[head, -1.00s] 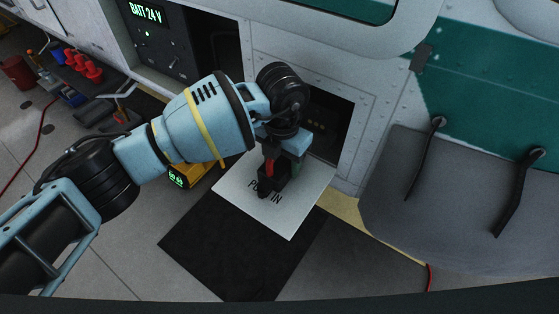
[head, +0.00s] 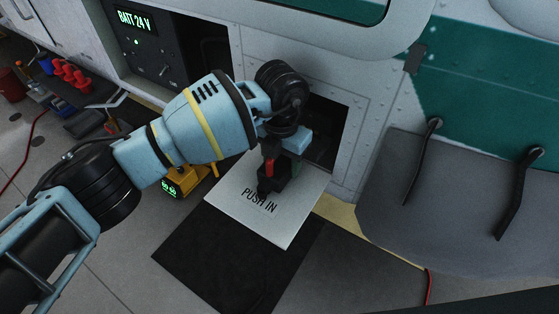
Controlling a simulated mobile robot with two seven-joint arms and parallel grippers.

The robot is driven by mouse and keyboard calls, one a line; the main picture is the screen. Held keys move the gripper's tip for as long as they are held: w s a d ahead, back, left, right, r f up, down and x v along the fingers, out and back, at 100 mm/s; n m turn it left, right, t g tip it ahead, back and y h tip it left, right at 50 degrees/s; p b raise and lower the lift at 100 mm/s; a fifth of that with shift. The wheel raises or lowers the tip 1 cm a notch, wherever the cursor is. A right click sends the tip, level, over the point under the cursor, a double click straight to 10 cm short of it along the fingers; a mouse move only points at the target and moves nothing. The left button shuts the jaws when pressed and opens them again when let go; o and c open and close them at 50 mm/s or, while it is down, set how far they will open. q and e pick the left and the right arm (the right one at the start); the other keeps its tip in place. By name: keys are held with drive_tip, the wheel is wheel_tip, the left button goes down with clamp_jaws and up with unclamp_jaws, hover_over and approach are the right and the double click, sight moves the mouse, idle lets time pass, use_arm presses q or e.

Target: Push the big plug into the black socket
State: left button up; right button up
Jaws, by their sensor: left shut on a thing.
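My left gripper (head: 283,149) is shut on the big plug (head: 270,183), a dark block with a red part. It holds the plug in front of the open bay in the white helicopter side, over the white "PUSH IN" panel (head: 285,218). The plug is apart from the bay's back wall as far as I can see. The black socket is not clearly visible; my gripper and wrist cover part of the dark bay (head: 325,125). My right gripper is not in view.
A yellow unit with a green display (head: 182,184) stands on the floor behind my left arm. A "BATT 24 V" panel (head: 150,45) is at upper left. A dark mat (head: 235,258) lies below.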

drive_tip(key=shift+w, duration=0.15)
use_arm(q)
drive_tip(key=o, duration=1.3)
drive_tip(key=shift+o, duration=0.4)
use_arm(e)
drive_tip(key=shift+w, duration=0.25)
use_arm(q)
drive_tip(key=shift+o, duration=0.4)
drive_tip(key=shift+o, duration=1.8)
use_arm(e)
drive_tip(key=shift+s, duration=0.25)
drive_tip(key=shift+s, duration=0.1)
